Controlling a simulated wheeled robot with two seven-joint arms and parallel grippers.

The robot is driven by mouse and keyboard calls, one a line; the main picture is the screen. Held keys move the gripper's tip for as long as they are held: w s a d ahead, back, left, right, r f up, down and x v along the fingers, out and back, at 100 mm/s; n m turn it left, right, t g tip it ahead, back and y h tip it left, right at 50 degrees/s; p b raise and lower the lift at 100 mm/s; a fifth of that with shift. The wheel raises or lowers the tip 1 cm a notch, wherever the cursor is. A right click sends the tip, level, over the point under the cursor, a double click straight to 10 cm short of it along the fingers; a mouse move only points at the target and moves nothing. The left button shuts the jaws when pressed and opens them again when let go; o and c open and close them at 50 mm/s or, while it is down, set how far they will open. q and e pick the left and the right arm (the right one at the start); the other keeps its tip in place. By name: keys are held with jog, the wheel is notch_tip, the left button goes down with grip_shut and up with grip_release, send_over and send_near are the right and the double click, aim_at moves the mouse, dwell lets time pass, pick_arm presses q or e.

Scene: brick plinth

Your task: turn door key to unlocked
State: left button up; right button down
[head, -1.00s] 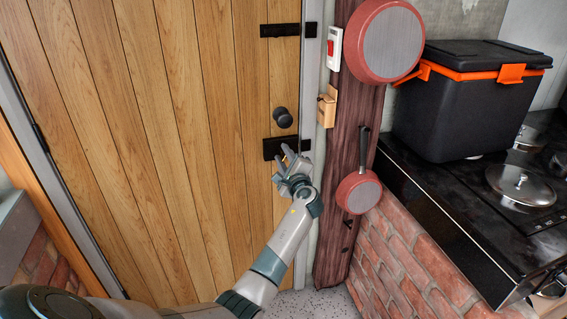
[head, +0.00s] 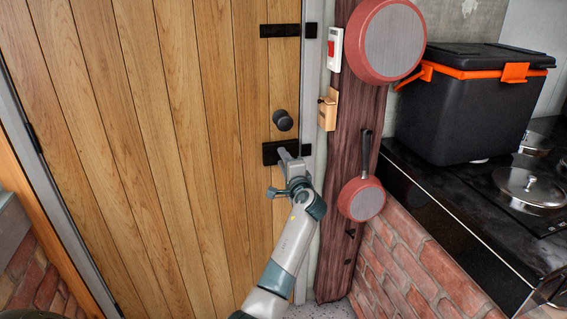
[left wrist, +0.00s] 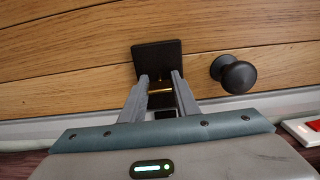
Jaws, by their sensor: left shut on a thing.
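The wooden plank door (head: 180,120) is closed. A black lock plate (head: 271,153) sits on it below a round black knob (head: 283,120). My left gripper (head: 285,155) is at the lock plate, its fingers pointing at it. In the left wrist view, the lock plate (left wrist: 158,57) is straight ahead of the fingers. A small brass key (left wrist: 160,88) shows between the fingertips, at the plate's near edge. My left gripper is shut on the key; the fingers hide most of it, and its turn angle cannot be told. My right gripper is not in view.
A black cooler (head: 465,105) stands on the dark counter (head: 430,215) at the right.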

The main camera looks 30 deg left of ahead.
pick_arm(q)
jog(key=o, duration=1)
jog(key=shift+o, duration=0.2)
jog(key=shift+s+d, duration=0.25)
jog(key=shift+d, duration=0.1)
jog(key=b+v, duration=0.1)
jog(key=v, duration=1.5)
jog(key=shift+s, duration=0.25)
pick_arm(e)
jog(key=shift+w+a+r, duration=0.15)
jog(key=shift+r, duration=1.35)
pick_arm(q)
jog(key=shift+d, duration=0.15)
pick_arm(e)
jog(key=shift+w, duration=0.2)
